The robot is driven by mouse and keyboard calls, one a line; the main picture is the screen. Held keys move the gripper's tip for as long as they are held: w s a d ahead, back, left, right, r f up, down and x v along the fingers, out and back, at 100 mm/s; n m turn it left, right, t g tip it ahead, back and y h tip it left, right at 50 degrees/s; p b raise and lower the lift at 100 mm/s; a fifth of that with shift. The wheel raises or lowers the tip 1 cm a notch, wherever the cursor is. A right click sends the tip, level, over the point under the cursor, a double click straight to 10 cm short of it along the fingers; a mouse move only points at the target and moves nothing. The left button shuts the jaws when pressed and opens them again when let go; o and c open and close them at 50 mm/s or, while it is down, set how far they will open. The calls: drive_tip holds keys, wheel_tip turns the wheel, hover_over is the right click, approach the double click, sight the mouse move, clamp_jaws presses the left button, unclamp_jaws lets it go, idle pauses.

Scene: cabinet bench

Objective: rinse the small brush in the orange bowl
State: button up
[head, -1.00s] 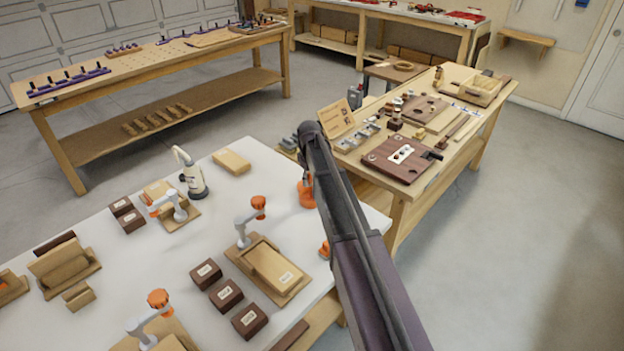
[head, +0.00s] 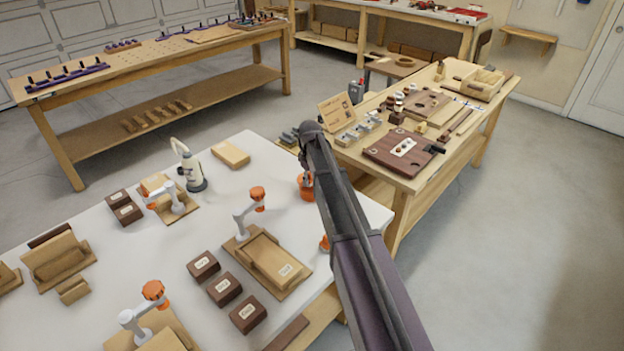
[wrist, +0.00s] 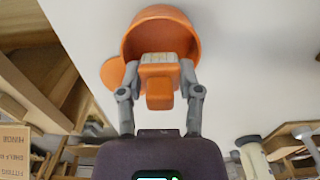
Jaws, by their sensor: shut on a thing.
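The orange bowl (wrist: 185,23) fills the top middle of the wrist view, its open mouth facing my gripper. In the head view the bowl (head: 305,187) stands at the white table's right side, partly hidden behind my arm. My gripper (wrist: 158,78) is shut on the small brush (wrist: 160,92), an orange block with pale bristles. The bristles point into the bowl's mouth. I cannot tell whether they touch its inside. The gripper and brush are hidden behind the arm in the head view.
A smaller orange thing (wrist: 112,73) shows beside the bowl. The white table (head: 215,215) also holds a pale pump bottle (head: 190,166), orange-headed lamp-like things (head: 250,205) and dark brown blocks (head: 225,289). A cluttered wooden bench (head: 405,183) stands to the right.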

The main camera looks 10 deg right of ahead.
drive_tip(key=shift+s+f+b, duration=0.1)
drive_tip(key=shift+f+b, duration=1.65)
idle(6.2)
